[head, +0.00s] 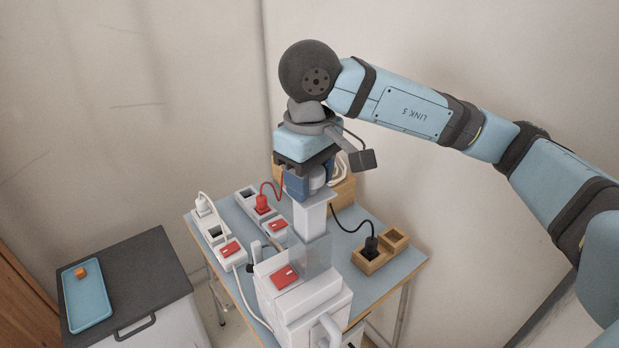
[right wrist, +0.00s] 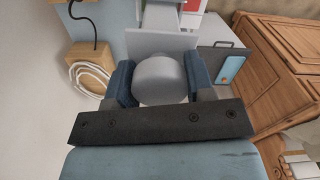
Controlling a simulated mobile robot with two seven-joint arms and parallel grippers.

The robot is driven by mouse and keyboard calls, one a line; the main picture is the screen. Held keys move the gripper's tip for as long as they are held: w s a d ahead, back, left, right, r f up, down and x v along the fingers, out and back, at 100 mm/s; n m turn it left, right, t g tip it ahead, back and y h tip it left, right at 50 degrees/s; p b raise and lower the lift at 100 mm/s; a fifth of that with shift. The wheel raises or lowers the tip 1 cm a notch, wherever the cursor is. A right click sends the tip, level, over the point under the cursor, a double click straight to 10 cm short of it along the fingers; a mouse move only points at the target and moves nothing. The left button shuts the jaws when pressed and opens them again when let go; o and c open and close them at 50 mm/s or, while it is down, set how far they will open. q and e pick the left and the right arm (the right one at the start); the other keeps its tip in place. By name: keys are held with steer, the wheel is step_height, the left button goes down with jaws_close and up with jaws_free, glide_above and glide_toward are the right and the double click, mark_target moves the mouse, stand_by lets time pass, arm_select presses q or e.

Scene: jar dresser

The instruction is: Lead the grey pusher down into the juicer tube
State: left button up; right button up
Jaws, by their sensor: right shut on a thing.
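The grey pusher (head: 311,217) stands about upright above the white juicer (head: 305,305). My right gripper (head: 310,185) is shut on its top. In the right wrist view, the round grey knob of the pusher (right wrist: 162,80) sits between the blue finger pads of the gripper (right wrist: 161,84), with the flat plate below it. The clear juicer tube (head: 311,257) rises from the juicer, right under the pusher. The pusher's lower end is at the tube mouth; I cannot tell how far inside it is. My left gripper is not in view.
White power strips (head: 225,242) with red switches and plugs lie left of the juicer on the blue table (head: 345,243). A wooden socket block (head: 370,260) with a black cable is at right. A low cabinet (head: 150,280) holds a blue tray (head: 88,300) with an orange cube.

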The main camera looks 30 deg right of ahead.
steer(key=shift+f, duration=0.25)
steer(key=o, duration=1.3)
steer(key=shift+c, duration=0.2)
steer(key=shift+r, duration=0.3)
step_height(320, 180, up, 13)
steer(key=shift+r, duration=0.15)
